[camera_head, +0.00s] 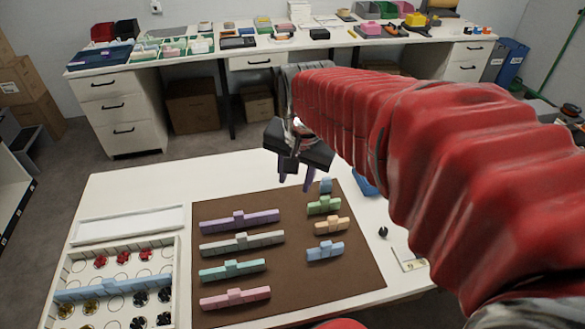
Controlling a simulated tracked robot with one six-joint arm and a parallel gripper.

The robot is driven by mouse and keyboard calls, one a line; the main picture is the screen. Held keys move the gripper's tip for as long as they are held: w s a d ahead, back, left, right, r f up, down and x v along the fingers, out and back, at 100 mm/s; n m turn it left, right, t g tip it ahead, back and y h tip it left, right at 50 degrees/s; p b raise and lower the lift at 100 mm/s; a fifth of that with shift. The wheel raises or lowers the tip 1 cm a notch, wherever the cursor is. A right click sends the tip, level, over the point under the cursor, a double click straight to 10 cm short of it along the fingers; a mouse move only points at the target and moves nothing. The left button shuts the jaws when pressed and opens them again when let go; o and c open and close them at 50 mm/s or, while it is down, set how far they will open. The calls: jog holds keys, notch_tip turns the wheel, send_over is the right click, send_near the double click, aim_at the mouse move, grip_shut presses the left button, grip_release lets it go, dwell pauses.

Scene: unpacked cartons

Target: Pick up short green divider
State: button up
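The short green divider (323,206) lies on the brown mat (290,285), in the right column of short dividers. A short orange divider (331,225) lies just in front of it, and a small blue-grey piece (326,186) is just behind it. My gripper (295,182) hangs above the mat's back edge, up and to the left of the green divider in the picture. Its two dark fingers point down and stand apart, with nothing seen between them.
Long purple (240,221), grey (242,243), teal (233,270) and pink (235,297) dividers lie on the mat's left. A short blue divider (325,250) lies in front of the orange one. A white compartment tray (172,285) holds colored pieces and a blue divider (112,289).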

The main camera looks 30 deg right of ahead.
jog(key=w+d+f+m+g, duration=0.2)
jog(key=w+d+f+m, duration=0.35)
jog(key=d, duration=0.25)
jog(key=m+g, duration=0.1)
jog(key=m, duration=0.5)
send_over(325, 197)
notch_tip(325, 197, down, 4)
jog(key=f, duration=0.1)
jog(key=shift+s+a+r+n+y, duration=0.1)
jog(key=shift+s+r+n+y, duration=0.15)
jog(key=shift+y, duration=0.05)
jog(key=shift+f, duration=0.1)
notch_tip(325, 197, down, 8)
jog(key=shift+f, duration=0.1)
jog(key=shift+f, duration=0.1)
jog(key=shift+w+f, duration=0.15)
jog(key=shift+f, duration=1.15)
jog(key=shift+w+f, duration=0.1)
jog(key=shift+f, duration=1.15)
